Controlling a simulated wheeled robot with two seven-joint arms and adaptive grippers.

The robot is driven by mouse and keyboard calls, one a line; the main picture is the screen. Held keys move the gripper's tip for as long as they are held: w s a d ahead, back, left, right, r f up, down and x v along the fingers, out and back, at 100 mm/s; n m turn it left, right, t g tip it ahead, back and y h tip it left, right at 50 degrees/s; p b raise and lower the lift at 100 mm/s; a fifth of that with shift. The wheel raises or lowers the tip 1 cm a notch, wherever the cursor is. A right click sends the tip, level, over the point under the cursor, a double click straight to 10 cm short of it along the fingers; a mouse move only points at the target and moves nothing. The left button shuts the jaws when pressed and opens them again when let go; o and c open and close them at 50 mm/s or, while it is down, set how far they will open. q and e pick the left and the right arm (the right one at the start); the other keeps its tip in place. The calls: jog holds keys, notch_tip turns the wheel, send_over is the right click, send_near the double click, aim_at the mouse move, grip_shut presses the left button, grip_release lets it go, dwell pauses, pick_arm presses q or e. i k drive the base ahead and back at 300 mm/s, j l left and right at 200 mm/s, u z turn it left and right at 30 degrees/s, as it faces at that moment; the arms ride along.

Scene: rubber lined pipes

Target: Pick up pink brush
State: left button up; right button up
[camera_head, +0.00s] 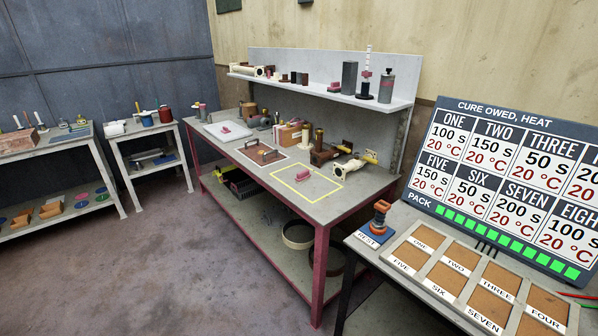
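I cannot tell for certain which thing is the pink brush. A small pink object (303,175) lies in the yellow-outlined rectangle on the middle workbench (330,204). Another small pink object (225,129) lies on the white mat (240,131) at the bench's far left. A third pink object (335,86) sits on the raised shelf (310,88). Upright white-handled things, too small to make out, stand on the left table (40,142). Neither of my grippers is in view.
A small side table (128,131) with a red can (165,114) stands left of the bench. At the front right, a table holds a labelled tray (480,283) and an orange-and-black tool on a blue rest (371,237). A heat board (510,180) stands behind. The floor (150,270) is clear.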

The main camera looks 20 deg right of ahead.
aim_at(303, 177)
jog(key=i, duration=1.25)
jog(key=u, duration=0.05)
